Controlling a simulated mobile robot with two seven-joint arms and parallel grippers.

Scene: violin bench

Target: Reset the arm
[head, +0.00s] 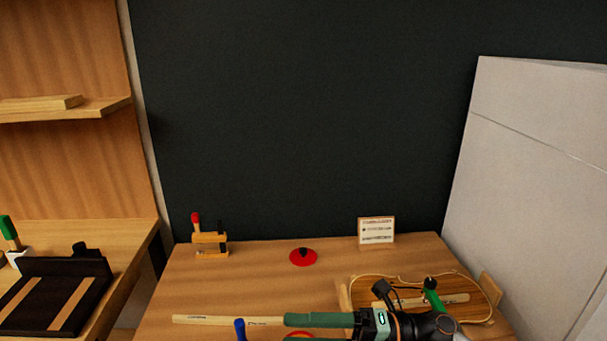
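My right gripper (286,329) comes in from the right along the bottom edge, its green fingers pointing left over the bench (200,285). The fingers show a gap between them, and the lower one is partly cut off by the frame. Nothing is visibly gripped. My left gripper is not in view.
A violin body (458,286) lies at the right, partly hidden by my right arm, with a green-handled item (433,298) on it. A pale strip (205,320), a blue-topped item (240,328), a clamp (210,240), a red disc (303,257) and a card (376,231) surround clear bench.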

